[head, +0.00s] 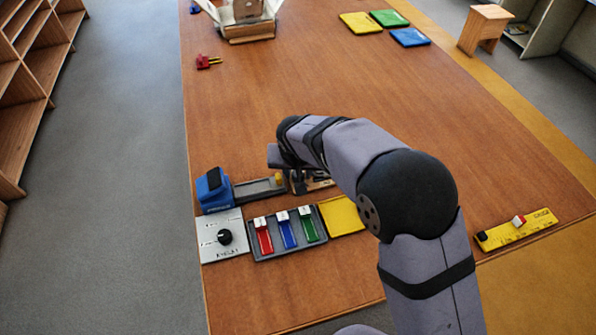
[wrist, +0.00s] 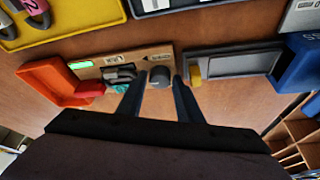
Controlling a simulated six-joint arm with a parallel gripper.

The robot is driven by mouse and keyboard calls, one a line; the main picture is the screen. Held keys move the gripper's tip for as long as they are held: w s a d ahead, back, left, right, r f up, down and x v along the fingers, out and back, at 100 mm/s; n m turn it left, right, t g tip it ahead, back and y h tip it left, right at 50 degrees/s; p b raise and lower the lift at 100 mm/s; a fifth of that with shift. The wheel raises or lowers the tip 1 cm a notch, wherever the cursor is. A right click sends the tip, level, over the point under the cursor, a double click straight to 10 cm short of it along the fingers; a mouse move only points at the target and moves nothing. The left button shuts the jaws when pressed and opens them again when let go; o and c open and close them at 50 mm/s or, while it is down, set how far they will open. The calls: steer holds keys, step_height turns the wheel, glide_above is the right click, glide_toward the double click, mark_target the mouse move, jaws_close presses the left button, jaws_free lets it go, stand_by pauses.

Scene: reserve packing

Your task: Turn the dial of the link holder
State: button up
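The link holder (wrist: 112,62) is a small wooden board with a lit green strip, white labels and a grey metal piece with a teal part. Its dial (wrist: 159,80) is a dark round knob at the right part of the board. My gripper (wrist: 160,76) has one finger on each side of the dial, with a slight gap seeming to show; contact is hard to judge. In the head view, the link holder (head: 319,183) is partly hidden behind my arm, and my gripper's fingertips are not clear.
A red-orange tray (wrist: 52,84) adjoins the board's left. A grey tray with a blue block (head: 213,190) lies on its other side. Nearby are a plate with a black knob (head: 225,237), a tray of coloured slots (head: 285,213) and a yellow tray (head: 340,214). The table's middle is clear.

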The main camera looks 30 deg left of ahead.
stand_by(0.3)
steer(key=b+v, duration=0.2)
steer(key=v, duration=0.5)
steer(key=shift+r, duration=0.15)
steer(key=shift+d, duration=0.1)
stand_by(0.3)
steer(key=d, duration=0.7)
steer(key=d+f+m+g+h, duration=0.1)
steer(key=d, duration=0.6)
steer(key=w+d+f+m+h, duration=0.1)
steer(key=d, duration=0.6)
steer(key=shift+d+f, duration=0.25)
steer(key=shift+d, duration=0.15)
steer(key=shift+m+g, duration=0.8)
steer(key=s+d, duration=0.1)
steer(key=d, duration=0.2)
steer(key=s+d+f, duration=0.1)
steer(key=s+d, duration=0.1)
steer(key=d, duration=0.1)
steer(key=s+d, duration=0.1)
steer(key=d, duration=0.3)
steer(key=shift+s+f, duration=0.2)
steer(key=shift+f, duration=0.15)
steer(key=s+d+f+m+g, duration=0.1)
steer(key=s+d+f, duration=0.2)
steer(key=s+d, duration=0.5)
steer(key=shift+s+d+m, duration=0.2)
steer(key=shift+s+m, duration=0.1)
steer(key=shift+s, duration=0.8)
